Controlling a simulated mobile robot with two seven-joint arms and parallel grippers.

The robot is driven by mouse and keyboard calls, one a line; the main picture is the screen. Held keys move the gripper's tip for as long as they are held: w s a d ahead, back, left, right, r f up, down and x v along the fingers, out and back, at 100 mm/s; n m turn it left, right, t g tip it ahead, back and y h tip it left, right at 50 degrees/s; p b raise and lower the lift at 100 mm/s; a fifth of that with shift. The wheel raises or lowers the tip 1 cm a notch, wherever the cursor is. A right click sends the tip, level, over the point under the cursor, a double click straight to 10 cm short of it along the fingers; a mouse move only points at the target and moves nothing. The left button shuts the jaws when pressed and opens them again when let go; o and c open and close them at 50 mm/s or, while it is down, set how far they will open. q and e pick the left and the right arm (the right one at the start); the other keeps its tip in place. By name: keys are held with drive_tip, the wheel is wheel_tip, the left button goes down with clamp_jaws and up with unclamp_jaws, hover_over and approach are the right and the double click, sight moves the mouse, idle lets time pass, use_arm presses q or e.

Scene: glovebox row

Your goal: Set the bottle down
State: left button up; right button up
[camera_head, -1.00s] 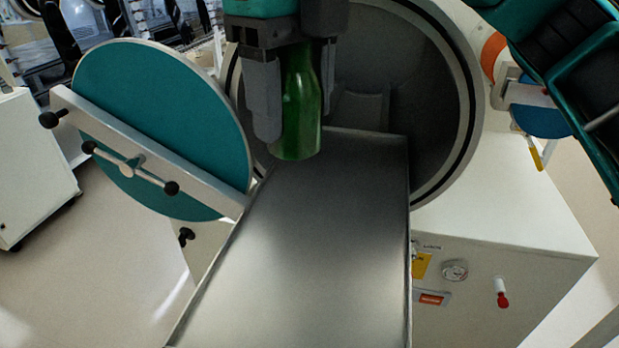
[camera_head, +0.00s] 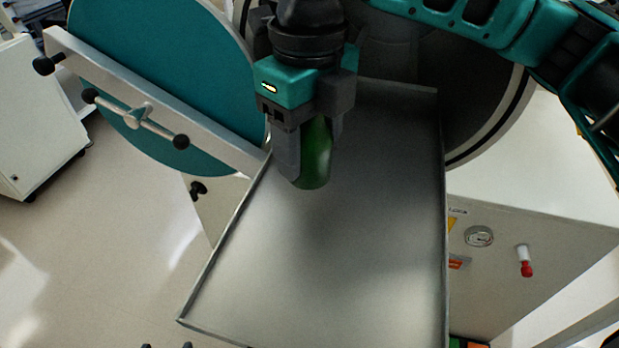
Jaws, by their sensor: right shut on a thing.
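The green bottle (camera_head: 317,155) is held upright, or nearly so, between the fingers of my right gripper (camera_head: 312,150). The gripper is shut on it and points down over the metal tray (camera_head: 350,260), left of the tray's middle toward the far end. The bottle's upper part is hidden by the gripper. I cannot tell whether its bottom touches the tray or is a little above it. My left gripper is not clearly in view.
The open round teal door (camera_head: 165,85) with its handle bar stands left of the tray. The dark round port (camera_head: 480,90) is behind. A white cabinet with a gauge (camera_head: 479,236) is at right. The near part of the tray is bare.

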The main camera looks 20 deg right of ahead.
sight(309, 180)
wheel_tip(309, 180, down, 6)
drive_tip(key=shift+r+b, duration=0.2)
drive_tip(key=shift+b, duration=0.2)
drive_tip(key=shift+f, duration=0.1)
drive_tip(key=o, duration=1.2)
drive_tip(key=shift+f, duration=0.1)
wheel_tip(309, 180, up, 12)
drive_tip(key=p, duration=0.2)
drive_tip(key=shift+r, duration=0.2)
